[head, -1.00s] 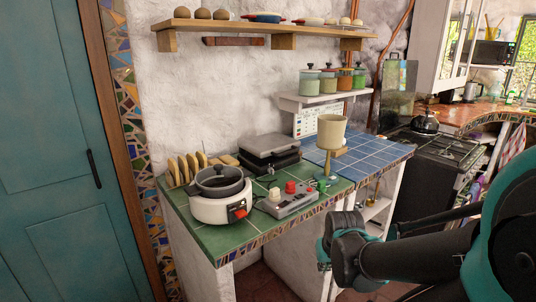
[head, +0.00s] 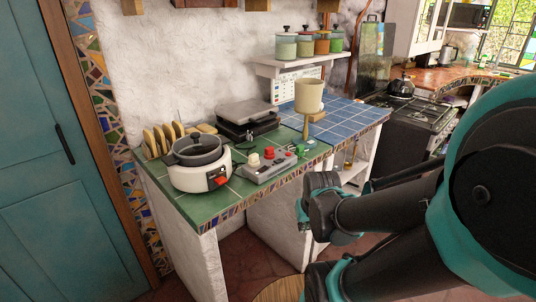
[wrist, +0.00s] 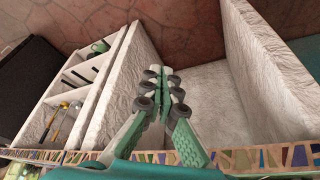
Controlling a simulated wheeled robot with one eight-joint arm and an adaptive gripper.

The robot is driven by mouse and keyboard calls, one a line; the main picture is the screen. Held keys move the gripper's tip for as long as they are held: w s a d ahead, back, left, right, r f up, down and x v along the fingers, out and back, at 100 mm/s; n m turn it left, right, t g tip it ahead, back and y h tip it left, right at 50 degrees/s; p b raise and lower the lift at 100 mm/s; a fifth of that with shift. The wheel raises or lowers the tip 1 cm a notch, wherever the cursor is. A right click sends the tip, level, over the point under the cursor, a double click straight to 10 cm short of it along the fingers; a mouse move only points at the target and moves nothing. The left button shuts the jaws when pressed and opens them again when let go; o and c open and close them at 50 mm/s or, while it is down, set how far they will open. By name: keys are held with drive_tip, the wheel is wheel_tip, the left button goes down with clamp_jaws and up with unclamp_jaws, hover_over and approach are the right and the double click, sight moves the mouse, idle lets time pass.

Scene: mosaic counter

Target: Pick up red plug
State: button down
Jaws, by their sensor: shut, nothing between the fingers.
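The red plug (head: 270,155) stands in a grey power strip (head: 268,170) on the green-tiled part of the counter. A cream plug (head: 254,160) stands in the same strip, left of it. In the wrist view my gripper (wrist: 164,80) has its teal fingers together, with nothing between them. It hangs before the counter's front edge, apart from the strip and the red plug, which are outside the wrist view. In the head view my arm is at the right; the fingertips are not clear there.
A white cooker (head: 195,178) with a dark pot is left of the strip, and a black and grey press (head: 248,120) is behind it. A cream lamp (head: 308,96) stands to the right. The mosaic counter edge (wrist: 250,158) and white support walls (wrist: 270,70) are close to my gripper.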

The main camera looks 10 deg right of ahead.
idle(0.3)
drive_tip(key=c, duration=2.2)
unclamp_jaws()
drive_tip(key=o, duration=0.9)
drive_tip(key=w+r+n, duration=0.2)
drive_tip(key=w, duration=0.1)
drive_tip(key=w+a+r+n, duration=0.1)
drive_tip(key=w+r+n, duration=0.1)
drive_tip(key=r, duration=0.1)
drive_tip(key=w+a+r+n, duration=0.1)
drive_tip(key=w+r+n, duration=0.1)
drive_tip(key=w+n, duration=0.1)
drive_tip(key=shift+w+r+g+h, duration=0.3)
drive_tip(key=shift+w+r+h, duration=0.05)
drive_tip(key=shift+r+h, duration=0.05)
drive_tip(key=n+g+h, duration=0.1)
drive_tip(key=n+h, duration=0.2)
drive_tip(key=n, duration=1.5)
approach(269, 147)
drive_tip(key=x, duration=0.5)
drive_tip(key=shift+w, duration=0.1)
drive_tip(key=shift+s+x, duration=0.1)
drive_tip(key=shift+x, duration=1.25)
drive_tip(key=shift+s+x, duration=0.15)
drive_tip(key=shift+x, duration=1.15)
